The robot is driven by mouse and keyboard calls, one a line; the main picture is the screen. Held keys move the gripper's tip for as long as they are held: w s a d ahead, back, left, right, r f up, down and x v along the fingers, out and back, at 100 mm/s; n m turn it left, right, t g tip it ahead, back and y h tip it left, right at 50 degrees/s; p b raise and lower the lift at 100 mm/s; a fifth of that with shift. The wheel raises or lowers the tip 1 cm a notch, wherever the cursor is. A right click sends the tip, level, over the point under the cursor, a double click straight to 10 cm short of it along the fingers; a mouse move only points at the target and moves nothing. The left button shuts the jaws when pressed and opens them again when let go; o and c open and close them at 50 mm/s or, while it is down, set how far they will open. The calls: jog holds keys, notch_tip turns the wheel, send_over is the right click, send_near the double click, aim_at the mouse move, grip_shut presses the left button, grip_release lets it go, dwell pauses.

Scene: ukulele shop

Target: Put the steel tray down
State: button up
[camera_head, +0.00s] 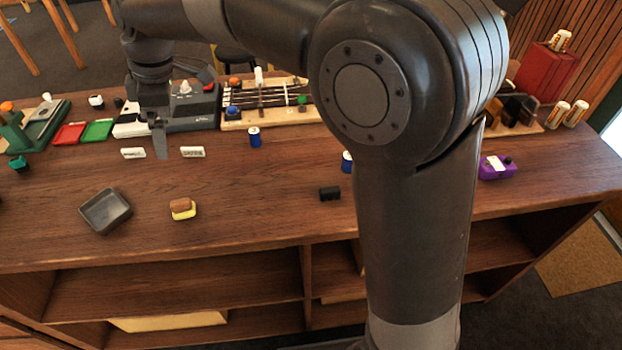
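A small square dark-grey tray (106,210), which looks like the steel tray, rests on the wooden counter (260,215) at the left, near its front edge. It is turned a little and looks empty. My gripper (159,148) points down over the counter, behind and to the right of the tray and apart from it. Its fingers show nearly edge-on, so I cannot tell whether they are open or shut. No held object is visible.
A yellow-and-brown block (182,208) sits right of the tray. White labels (193,152) lie near my gripper. Red (69,133) and green (97,130) trays are at the back left. A fretted board (270,106) lies behind. A black block (330,193) and purple box (497,167) are to the right.

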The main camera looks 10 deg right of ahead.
jog(key=s+d+r+m+t, duration=0.1)
jog(key=s+d+m, duration=0.1)
jog(key=d+m, duration=0.35)
jog(key=s+d+r+m+t+h, duration=0.1)
jog(key=s+d+m, duration=0.15)
jog(key=d, duration=0.65)
jog(key=s+d+m+t, duration=0.1)
jog(key=s+d+m, duration=0.2)
jog(key=d, duration=0.5)
jog(key=s+d+f+m+t+h, duration=0.1)
jog(key=s+d+f+m+t, duration=0.1)
jog(key=s+d+f+m, duration=0.3)
jog(key=s+d+m, duration=0.4)
jog(key=s+d, duration=0.1)
jog(key=d, duration=0.3)
jog(key=shift+s+t, duration=0.3)
jog(key=shift+s, duration=0.1)
